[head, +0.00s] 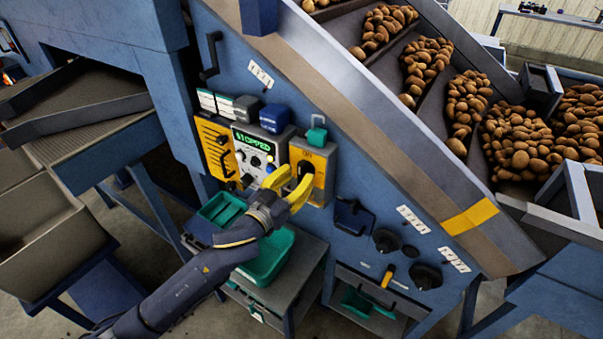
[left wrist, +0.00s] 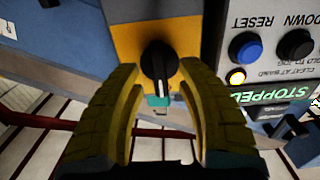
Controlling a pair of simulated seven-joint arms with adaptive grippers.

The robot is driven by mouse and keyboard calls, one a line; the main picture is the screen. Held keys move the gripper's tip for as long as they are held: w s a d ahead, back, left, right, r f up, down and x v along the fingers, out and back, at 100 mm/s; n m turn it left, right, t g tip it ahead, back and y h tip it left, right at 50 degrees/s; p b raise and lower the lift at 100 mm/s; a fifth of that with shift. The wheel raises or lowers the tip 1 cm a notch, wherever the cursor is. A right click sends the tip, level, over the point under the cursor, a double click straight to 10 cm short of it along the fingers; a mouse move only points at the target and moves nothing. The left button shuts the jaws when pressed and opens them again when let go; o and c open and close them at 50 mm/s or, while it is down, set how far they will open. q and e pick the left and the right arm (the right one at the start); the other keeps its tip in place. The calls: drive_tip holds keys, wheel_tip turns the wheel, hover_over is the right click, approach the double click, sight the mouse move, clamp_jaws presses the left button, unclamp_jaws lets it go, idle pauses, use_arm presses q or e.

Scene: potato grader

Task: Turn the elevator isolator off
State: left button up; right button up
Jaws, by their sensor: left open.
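The isolator is a yellow plate (head: 320,159) with a black rotary handle (left wrist: 160,62), on the blue machine's sloping side. In the left wrist view the handle is upright, with a pale mark at its lower end. My left gripper (head: 290,182) has yellow fingers and is open in front of the isolator. In the left wrist view its fingertips (left wrist: 158,72) stand either side of the handle with gaps showing; I cannot tell how deep they reach. In the head view the fingers partly hide the handle. My right gripper is in neither view.
A control panel (head: 253,150) beside the isolator reads STOPPED; its blue button (left wrist: 247,47) and black button (left wrist: 296,45) are close. A yellow panel with a black handle (head: 216,150) lies left. A teal crate (head: 266,262) stands below. Potatoes (head: 515,140) fill the upper right trays.

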use_arm(q)
drive_tip(key=shift+x, duration=1.15)
clamp_jaws()
